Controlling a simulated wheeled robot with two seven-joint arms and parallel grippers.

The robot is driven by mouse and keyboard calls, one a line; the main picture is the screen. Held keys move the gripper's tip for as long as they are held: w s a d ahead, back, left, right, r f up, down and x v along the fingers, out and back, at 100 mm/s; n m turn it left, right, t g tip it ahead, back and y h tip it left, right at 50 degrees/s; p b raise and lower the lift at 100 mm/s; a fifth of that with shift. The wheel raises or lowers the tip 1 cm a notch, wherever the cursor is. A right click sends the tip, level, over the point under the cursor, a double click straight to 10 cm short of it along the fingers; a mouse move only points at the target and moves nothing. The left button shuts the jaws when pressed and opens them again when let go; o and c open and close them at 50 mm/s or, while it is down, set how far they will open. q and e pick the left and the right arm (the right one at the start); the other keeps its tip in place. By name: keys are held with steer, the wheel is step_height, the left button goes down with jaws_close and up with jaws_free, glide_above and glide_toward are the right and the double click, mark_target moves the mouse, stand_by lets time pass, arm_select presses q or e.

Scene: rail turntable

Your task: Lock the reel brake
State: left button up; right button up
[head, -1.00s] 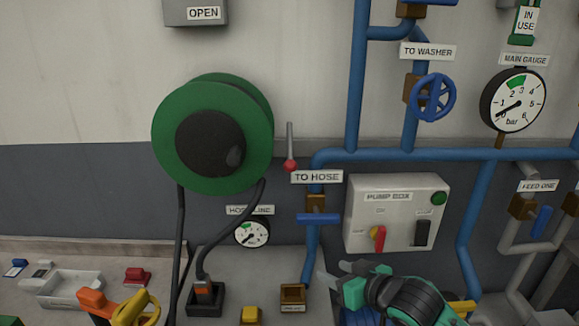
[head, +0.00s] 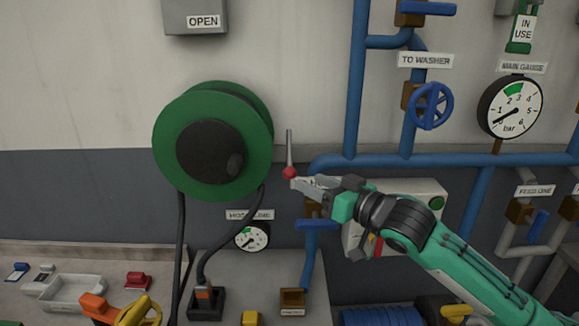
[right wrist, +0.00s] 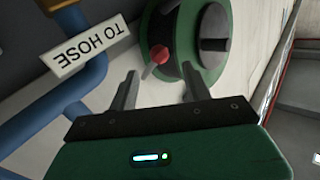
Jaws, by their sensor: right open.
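The green hose reel (head: 222,110) with its dark hub is on the wall left of centre. Beside its right edge a grey brake lever (head: 289,150) hangs down, with a red knob (head: 289,173) at its lower end. My right gripper (head: 297,184) is open, its fingertips just right of and slightly below the knob. In the right wrist view the red knob (right wrist: 159,54) shows beyond the gap between the two fingers (right wrist: 160,80), and the reel (right wrist: 210,45) lies behind it. I cannot tell whether a finger touches the knob. My left gripper is not in view.
Blue pipes (head: 355,80) run right of the reel. The hose line gauge (head: 251,237) is under the reel. A grey tray (head: 75,292) stands at lower left.

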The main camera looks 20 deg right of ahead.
mark_target(295, 174)
steer(key=p+x, duration=0.1)
steer(key=x, duration=0.5)
steer(key=shift+w+r+p, duration=0.1)
steer(key=shift+w+p, duration=0.05)
steer(key=shift+p, duration=0.25)
steer(key=shift+x, duration=0.75)
steer(key=shift+c, duration=0.2)
steer(key=shift+a, duration=0.1)
jaws_close()
